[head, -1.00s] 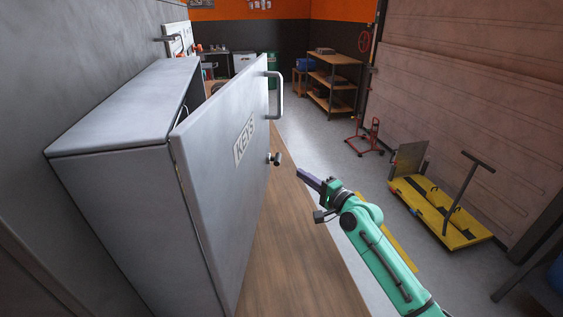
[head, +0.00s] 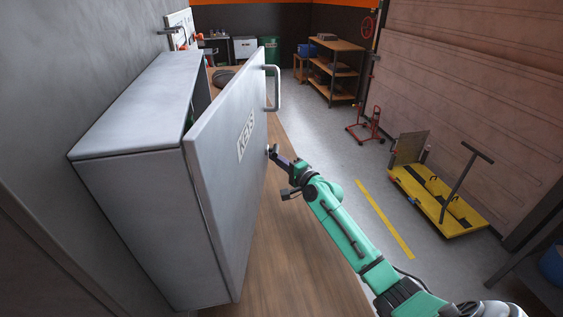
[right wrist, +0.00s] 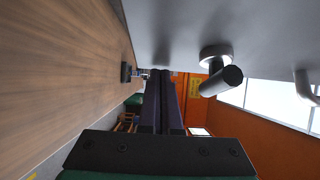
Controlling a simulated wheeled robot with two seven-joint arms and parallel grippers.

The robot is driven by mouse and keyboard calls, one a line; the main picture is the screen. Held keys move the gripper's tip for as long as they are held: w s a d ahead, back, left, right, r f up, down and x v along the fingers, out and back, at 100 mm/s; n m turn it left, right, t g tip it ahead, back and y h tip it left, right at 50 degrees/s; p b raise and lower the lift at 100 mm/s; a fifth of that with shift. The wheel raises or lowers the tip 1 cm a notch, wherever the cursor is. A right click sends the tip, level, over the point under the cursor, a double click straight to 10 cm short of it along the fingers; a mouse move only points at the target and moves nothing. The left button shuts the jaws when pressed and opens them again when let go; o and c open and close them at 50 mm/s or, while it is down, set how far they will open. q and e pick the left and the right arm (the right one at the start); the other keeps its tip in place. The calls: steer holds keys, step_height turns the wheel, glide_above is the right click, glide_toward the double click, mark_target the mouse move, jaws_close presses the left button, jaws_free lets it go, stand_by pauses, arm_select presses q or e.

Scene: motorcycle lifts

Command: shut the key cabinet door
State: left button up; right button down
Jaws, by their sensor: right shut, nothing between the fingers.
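The grey key cabinet (head: 130,135) is on the left wall. Its door (head: 225,160), marked KEYS, stands partly open, swung out from the near edge, with a gap to the box at the far side. A bar handle (head: 277,88) sits near the door's far edge. My right gripper (head: 276,153) is shut and empty, its tip close to the door's outer face by the knob, which it mostly hides in the head view. In the right wrist view, the shut fingers (right wrist: 163,80) point past the knob (right wrist: 220,72), beside it; I cannot tell whether they touch the door (right wrist: 180,25). My left gripper is out of view.
A wooden worktop (head: 290,245) runs below the cabinet. A dark round object (head: 223,77) lies on it behind the door. Clear floor lies to the right, with a yellow motorcycle lift (head: 440,205) and a red stand (head: 368,125) farther off.

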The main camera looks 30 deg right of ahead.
steer(key=w+a+n+g+y+b, duration=0.1)
steer(key=w+a+n+y+b, duration=0.1)
steer(key=w+a, duration=0.4)
steer(key=a+y+b, duration=0.1)
steer(key=a+b, duration=0.1)
steer(key=a, duration=0.3)
steer(key=shift+w+a+y+b, duration=0.15)
steer(key=shift+a+y+b, duration=0.15)
steer(key=shift+a, duration=0.05)
steer(key=shift+a, duration=0.15)
